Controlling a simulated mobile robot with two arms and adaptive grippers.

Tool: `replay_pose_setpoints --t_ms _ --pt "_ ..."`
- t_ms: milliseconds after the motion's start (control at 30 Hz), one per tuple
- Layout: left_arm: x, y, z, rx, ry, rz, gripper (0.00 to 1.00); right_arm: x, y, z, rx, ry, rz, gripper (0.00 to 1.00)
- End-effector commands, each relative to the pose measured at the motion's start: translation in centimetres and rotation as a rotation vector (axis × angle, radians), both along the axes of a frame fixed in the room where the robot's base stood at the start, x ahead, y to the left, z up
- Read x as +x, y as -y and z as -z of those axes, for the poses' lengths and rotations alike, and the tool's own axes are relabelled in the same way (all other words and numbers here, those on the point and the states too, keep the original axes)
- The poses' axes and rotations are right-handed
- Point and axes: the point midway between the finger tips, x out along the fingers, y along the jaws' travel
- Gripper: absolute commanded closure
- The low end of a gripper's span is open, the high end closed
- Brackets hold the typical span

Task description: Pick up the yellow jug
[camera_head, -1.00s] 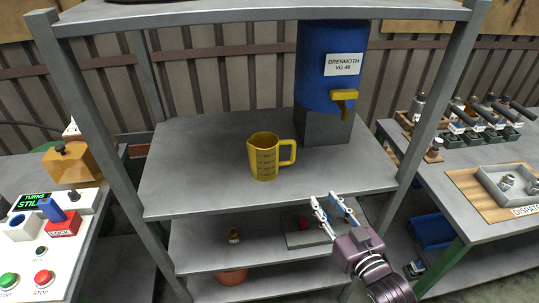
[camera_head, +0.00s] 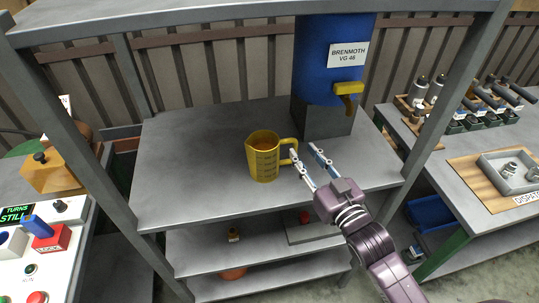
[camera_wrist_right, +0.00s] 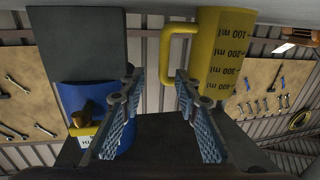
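The yellow jug (camera_head: 264,158) stands upright on the grey upper shelf, its handle facing right, with dark measuring marks on its side. In the right wrist view the jug (camera_wrist_right: 222,55) is at the upper right, and its handle appears ahead of my right fingers. My right gripper (camera_head: 306,152) is open and empty, just right of the jug's handle in the head view. In the right wrist view the two fingers of the right gripper (camera_wrist_right: 155,100) are apart with nothing between their pads. My left gripper is not in view.
A blue drum (camera_head: 325,70) with a yellow tap (camera_head: 348,89) stands on a grey block (camera_head: 318,121) right of the jug. Shelf posts (camera_head: 452,95) flank the upper shelf (camera_head: 185,160). The shelf left of the jug is clear.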

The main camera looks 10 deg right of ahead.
Motion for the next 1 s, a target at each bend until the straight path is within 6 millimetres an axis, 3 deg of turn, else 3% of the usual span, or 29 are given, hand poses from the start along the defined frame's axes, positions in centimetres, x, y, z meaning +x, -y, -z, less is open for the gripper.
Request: replay_pose_setpoints --t_ms 133,300,600,867,1000 --pt "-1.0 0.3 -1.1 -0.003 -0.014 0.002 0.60 2.0 -0.8 0.0 0.001 0.001 0.001 0.70" --pt "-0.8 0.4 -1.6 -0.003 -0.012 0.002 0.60 3.9 -1.4 0.2 0.000 0.002 0.000 0.70" --pt "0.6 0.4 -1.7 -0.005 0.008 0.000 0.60 4.3 -1.5 0.4 0.000 0.000 -0.001 0.70" --pt "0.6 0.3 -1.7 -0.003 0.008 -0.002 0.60 4.2 -1.5 0.4 0.000 0.000 -0.001 0.99" --pt "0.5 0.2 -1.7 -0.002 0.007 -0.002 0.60 4.2 -1.5 0.4 -0.001 0.000 -0.001 1.00"
